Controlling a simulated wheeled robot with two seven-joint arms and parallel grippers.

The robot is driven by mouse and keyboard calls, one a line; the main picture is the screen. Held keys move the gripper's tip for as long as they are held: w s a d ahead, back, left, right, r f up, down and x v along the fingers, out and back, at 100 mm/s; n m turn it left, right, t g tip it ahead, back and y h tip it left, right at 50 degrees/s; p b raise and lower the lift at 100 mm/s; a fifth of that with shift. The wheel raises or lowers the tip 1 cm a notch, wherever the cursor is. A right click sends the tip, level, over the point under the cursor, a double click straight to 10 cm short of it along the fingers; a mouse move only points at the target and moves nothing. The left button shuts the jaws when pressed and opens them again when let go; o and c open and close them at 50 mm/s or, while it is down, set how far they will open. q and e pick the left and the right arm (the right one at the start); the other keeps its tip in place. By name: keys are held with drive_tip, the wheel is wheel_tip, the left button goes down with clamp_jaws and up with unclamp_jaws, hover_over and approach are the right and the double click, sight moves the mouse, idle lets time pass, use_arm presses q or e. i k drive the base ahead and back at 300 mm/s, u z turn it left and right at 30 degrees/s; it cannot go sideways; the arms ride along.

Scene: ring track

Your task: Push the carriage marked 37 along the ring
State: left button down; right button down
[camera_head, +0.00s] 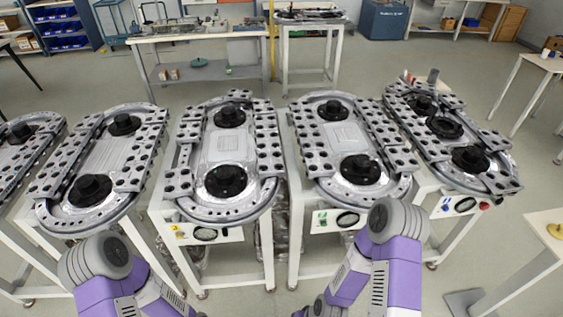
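Several oval ring tracks stand on white frames in a row across the view. One ring track (222,158) stands near the middle, with another ring track (342,148) just right of it. Each carries rows of perforated grey plates along its sides and black round hubs at its ends. No number 37 is legible on any plate, so I cannot tell which carriage is marked. My purple and grey arm links show at the bottom, one at the left and one right of centre. Neither gripper shows.
More ring tracks stand at the left (105,155) and right (450,135). Control panels with knobs sit on the front frames. Behind are a workbench (200,38), a smaller table (310,25) and a blue box (384,18). Grey floor lies open between them.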

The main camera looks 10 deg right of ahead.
sight(270, 163)
drive_tip(key=z, duration=1.15)
drive_tip(key=i, duration=0.8)
drive_tip(key=u, duration=2.1)
